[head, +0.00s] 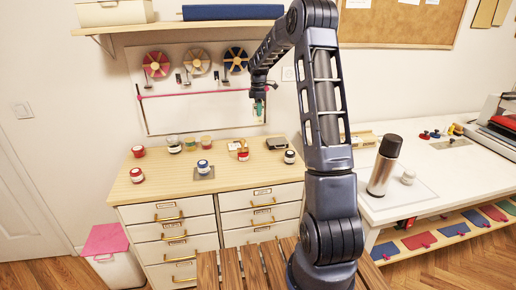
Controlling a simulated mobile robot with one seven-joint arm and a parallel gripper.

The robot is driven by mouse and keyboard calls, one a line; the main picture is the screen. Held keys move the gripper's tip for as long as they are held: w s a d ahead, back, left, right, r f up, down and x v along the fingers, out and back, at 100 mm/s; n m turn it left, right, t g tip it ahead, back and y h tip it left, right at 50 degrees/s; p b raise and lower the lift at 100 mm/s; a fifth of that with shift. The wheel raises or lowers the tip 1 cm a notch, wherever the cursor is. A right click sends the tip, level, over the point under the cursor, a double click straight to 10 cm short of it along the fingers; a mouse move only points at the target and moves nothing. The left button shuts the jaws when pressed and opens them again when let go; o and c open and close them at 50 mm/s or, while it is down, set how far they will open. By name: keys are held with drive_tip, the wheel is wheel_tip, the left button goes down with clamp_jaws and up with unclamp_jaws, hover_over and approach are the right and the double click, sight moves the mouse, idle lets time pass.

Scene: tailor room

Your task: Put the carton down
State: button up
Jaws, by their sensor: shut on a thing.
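My gripper (258,97) hangs from my raised arm in the upper middle, in front of the white wall panel and above the wooden dresser top (225,176). It is shut on a small green thing, which I take to be the carton (258,109). The carton hangs below the fingers, well above the dresser top and apart from it. It is too small in the picture to show its markings.
The dresser top bears several small jars, with a blue-lidded one (203,166) on a grey pad. Bare wood shows at its front. At right, a white table holds a steel flask (384,165) and a small white jar (408,177). A pink-lidded bin (106,241) stands left.

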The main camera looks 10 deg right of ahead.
sight(258, 149)
wheel_tip(258, 149, down, 19)
drive_tip(key=shift+f, duration=0.15)
idle(0.5)
drive_tip(key=shift+f, duration=0.15)
drive_tip(key=o, duration=1)
wheel_tip(258, 149, up, 12)
drive_tip(key=s+r+m+t, duration=0.1)
drive_tip(key=s+r+m, duration=0.3)
drive_tip(key=s+r, duration=0.7)
drive_tip(key=s+d+r+m+t, duration=0.1)
drive_tip(key=s+r+m, duration=0.45)
drive_tip(key=s, duration=0.75)
drive_tip(key=s+d+r+m+t, duration=0.1)
drive_tip(key=s+r+m, duration=0.45)
drive_tip(key=s, duration=0.75)
drive_tip(key=s+m, duration=0.1)
drive_tip(key=s, duration=0.3)
drive_tip(key=s+f+m+t, duration=0.1)
drive_tip(key=s, duration=0.4)
drive_tip(key=s+m, duration=0.1)
drive_tip(key=s, duration=0.3)
drive_tip(key=shift+s+d+f+t, duration=0.2)
drive_tip(key=shift+d+f+t, duration=0.05)
drive_tip(key=shift+d+t, duration=0.05)
